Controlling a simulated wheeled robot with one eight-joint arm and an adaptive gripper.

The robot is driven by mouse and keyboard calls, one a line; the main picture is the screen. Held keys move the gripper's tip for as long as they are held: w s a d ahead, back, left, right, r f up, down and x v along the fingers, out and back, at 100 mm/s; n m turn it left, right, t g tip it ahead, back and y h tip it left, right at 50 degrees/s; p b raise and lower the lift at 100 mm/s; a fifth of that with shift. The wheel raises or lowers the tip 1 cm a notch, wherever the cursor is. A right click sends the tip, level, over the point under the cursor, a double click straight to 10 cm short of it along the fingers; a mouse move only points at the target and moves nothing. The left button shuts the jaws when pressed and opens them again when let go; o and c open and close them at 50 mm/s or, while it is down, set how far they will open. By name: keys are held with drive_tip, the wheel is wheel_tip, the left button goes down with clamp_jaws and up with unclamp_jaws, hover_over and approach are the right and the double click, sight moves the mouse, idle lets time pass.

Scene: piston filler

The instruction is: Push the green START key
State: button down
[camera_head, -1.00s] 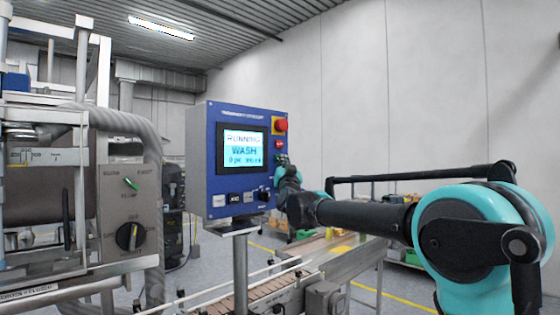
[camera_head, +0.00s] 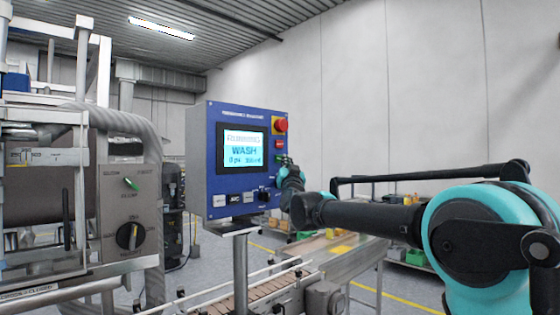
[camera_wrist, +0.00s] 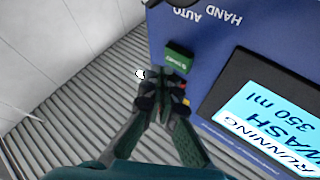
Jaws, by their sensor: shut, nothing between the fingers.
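The green START key (camera_wrist: 179,60) sits on the blue control panel (camera_wrist: 190,22), near the panel's side edge in the wrist view. My gripper (camera_wrist: 163,78) has its fingers together and empty, with the tips right by the key and overlapping its lower edge in the picture. I cannot tell whether they touch it. In the head view my gripper (camera_head: 285,160) is at the right edge of the panel (camera_head: 204,150) and largely hides the key there.
The panel's screen (camera_head: 241,147) reads WASH, and RUNNING in the wrist view. A red knob (camera_head: 280,125) and a red key (camera_head: 279,144) are above my gripper; a black selector (camera_head: 264,194) is below. A conveyor (camera_head: 245,298) runs beneath. The filler machine (camera_head: 130,215) stands left.

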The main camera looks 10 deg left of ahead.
drive_tip(key=shift+d, duration=0.1)
drive_tip(key=shift+s+d, duration=0.8)
drive_tip(key=shift+d, duration=0.15)
drive_tip(key=shift+s+d, duration=0.75)
drive_tip(key=shift+d, duration=0.2)
